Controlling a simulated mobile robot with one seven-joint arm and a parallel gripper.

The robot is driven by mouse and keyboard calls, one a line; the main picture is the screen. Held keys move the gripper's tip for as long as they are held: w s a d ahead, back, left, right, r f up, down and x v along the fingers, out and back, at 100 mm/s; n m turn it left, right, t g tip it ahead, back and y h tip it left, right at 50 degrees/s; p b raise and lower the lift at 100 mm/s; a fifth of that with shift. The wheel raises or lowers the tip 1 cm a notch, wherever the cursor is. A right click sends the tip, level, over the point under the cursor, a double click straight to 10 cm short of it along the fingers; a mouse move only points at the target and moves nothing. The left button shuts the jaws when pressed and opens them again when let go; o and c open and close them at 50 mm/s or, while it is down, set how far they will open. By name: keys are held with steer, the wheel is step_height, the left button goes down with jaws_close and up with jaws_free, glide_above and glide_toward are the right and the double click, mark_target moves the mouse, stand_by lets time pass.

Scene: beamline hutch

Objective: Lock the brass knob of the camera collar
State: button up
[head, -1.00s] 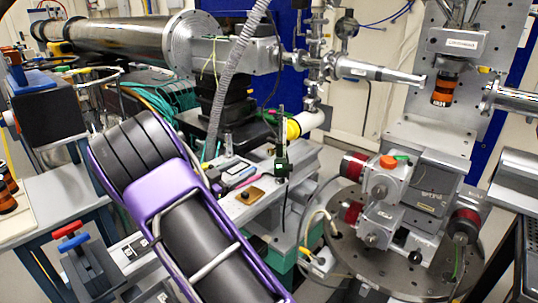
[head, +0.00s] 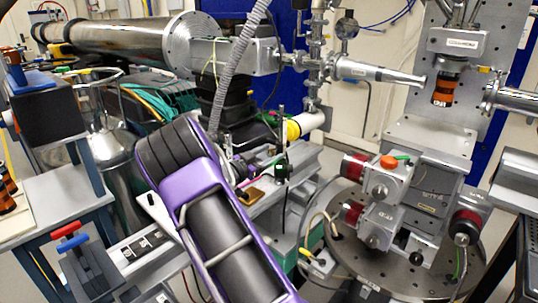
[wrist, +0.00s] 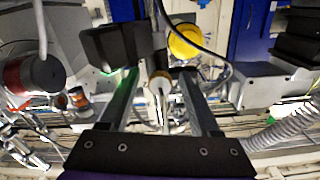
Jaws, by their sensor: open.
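In the wrist view, a small round knob with a pale face and a brass-coloured rim (wrist: 160,84) shows between the two fingers of my gripper (wrist: 159,74). The fingers are apart, with gaps on both sides of the knob. I cannot tell whether it lies between the fingertips or beyond them. A black block (wrist: 113,46) with a green glow below it is close to the left finger. I cannot make out the camera collar for certain.
Motor stages (head: 385,185) are at right. A grey ribbed hose (head: 232,80) hangs behind.

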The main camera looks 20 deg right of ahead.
jaws_close()
steer(key=shift+f+m+b, duration=0.2)
steer(key=shift+m+b, duration=0.1)
steer(key=shift+b, duration=0.2)
steer(key=shift+r+m+b, duration=0.15)
steer(key=shift+m+b, duration=0.15)
steer(key=shift+m, duration=0.2)
jaws_free()
steer(key=shift+a, duration=0.1)
steer(key=p+v, duration=0.1)
steer(key=v, duration=1.6)
steer(key=shift+s+a, duration=0.1)
